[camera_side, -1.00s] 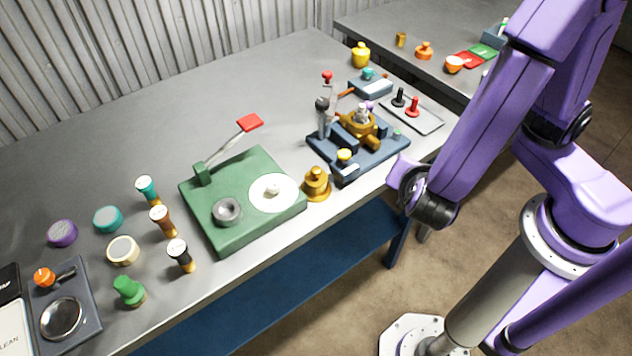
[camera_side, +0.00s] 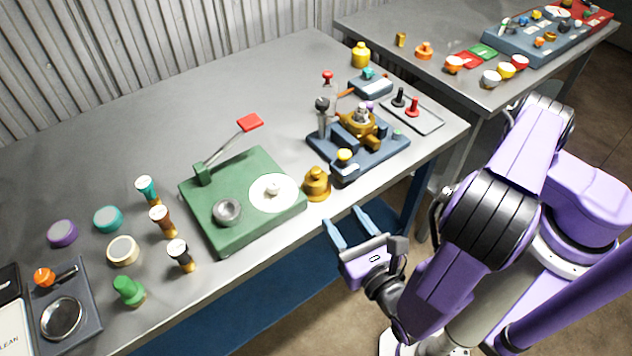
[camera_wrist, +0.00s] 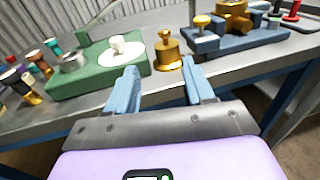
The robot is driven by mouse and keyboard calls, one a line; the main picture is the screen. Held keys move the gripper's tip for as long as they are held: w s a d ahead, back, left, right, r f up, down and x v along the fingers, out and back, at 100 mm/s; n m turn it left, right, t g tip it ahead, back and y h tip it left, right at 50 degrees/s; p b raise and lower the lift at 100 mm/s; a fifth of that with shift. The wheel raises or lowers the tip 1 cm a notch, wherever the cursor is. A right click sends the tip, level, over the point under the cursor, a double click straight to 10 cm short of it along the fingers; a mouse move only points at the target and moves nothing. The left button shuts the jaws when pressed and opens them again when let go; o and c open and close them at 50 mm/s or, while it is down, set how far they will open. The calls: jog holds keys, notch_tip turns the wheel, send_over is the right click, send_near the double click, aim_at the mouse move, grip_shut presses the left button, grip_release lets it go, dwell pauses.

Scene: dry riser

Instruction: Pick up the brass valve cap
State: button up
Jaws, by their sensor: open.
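The brass valve cap (camera_side: 317,184) stands upright at the front edge of the grey table, just right of the green base plate. It has a wide round base and a narrower knob on top. In the wrist view the brass cap (camera_wrist: 168,52) shows beyond and between my fingertips. My gripper (camera_side: 348,217) is open and empty, with two blue fingers pointing toward the table. It is in front of the table edge, apart from the cap. My gripper also shows in the wrist view (camera_wrist: 160,78).
The green device (camera_side: 225,230) with a white disc and red-tipped lever stands left of the cap. A blue fixture (camera_side: 380,156) with a brass valve body stands close on its right. Several small capped vials and discs lie farther left. A grey tray (camera_side: 425,120) is at the right.

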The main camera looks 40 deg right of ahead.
aim_at(319, 175)
jog(key=x, duration=1.1)
jog(key=d+x, duration=0.1)
jog(key=x, duration=0.1)
jog(key=shift+r, duration=0.25)
jog(key=shift+w, duration=0.5)
grip_shut()
